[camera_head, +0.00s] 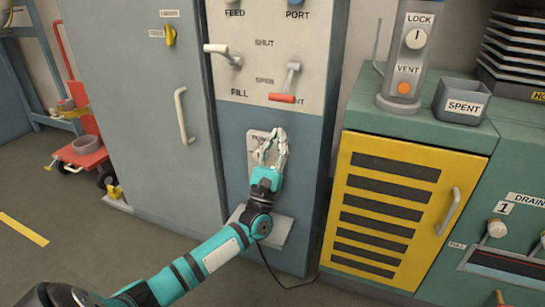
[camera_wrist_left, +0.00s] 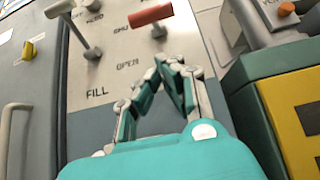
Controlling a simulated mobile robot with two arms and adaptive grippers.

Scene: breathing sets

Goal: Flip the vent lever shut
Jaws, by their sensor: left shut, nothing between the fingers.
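The vent lever (camera_head: 292,80) has a grey arm and a red handle on the cream panel. Its handle hangs down, below the level of the OPEN mark and over part of the VENT label. The red handle also shows at the top of the left wrist view (camera_wrist_left: 150,15). My left gripper (camera_head: 274,135) is shut and empty, below the lever and apart from it, in front of a pale plate on the blue-grey cabinet front. Its fingers also show in the left wrist view (camera_wrist_left: 170,66). My right gripper is not in view.
A white-handled fill lever (camera_head: 222,52) sits left of the vent lever, its handle near the SHUT level. A yellow louvred door (camera_head: 335,235) and a green counter (camera_head: 400,125) with a SPENT bin (camera_head: 461,106) stand to the right. A grey cabinet door (camera_head: 150,120) is left.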

